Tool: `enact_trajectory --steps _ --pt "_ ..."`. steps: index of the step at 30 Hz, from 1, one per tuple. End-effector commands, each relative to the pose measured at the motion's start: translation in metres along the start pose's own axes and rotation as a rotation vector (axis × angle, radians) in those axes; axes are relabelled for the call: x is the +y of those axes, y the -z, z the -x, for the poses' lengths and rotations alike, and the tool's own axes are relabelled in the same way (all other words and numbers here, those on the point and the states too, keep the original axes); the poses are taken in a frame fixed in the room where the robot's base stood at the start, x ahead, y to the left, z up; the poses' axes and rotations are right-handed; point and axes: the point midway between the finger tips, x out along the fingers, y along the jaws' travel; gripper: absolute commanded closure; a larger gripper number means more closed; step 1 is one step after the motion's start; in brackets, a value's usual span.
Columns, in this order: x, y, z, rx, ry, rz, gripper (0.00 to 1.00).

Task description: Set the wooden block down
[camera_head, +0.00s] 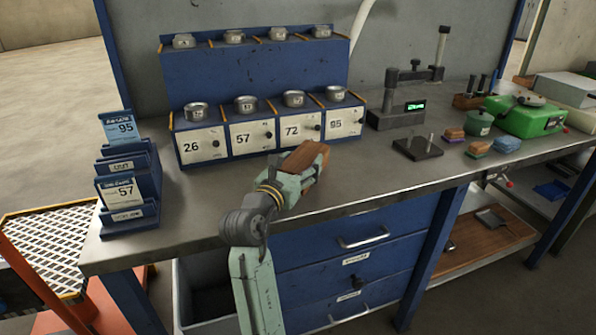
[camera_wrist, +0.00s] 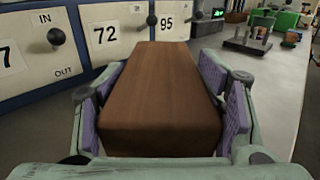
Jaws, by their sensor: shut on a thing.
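The wooden block (camera_wrist: 160,90) is a plain brown oblong. It lies between the two purple-padded fingers of my gripper (camera_wrist: 162,115) in the wrist view. In the head view the block (camera_head: 304,157) shows at the end of my arm, and my gripper (camera_head: 312,165) is shut on it. The block is over the grey workbench (camera_head: 380,182), in front of the numbered drawers. I cannot tell whether its underside touches the bench top, as my gripper hides that part.
A blue rack with white drawers 26, 57, 72 and 95 (camera_head: 344,122) stands just behind my gripper. A card holder (camera_head: 130,185) is at the left. A dark plate with pins (camera_head: 417,148) and a green case (camera_head: 527,116) are to the right. Bare bench lies right of my gripper.

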Motion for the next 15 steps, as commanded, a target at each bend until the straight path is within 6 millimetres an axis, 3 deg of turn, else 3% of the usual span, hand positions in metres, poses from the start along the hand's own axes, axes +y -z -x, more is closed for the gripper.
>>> enact_trajectory --steps 12,13,15 --pt "-0.001 0.0035 0.0018 -0.001 -0.001 0.0 0.8" --pt "-0.0008 0.0044 0.0016 0.001 -0.001 0.0 0.37" --pt "-0.0008 0.0043 0.0016 0.001 -0.001 0.0 0.32"
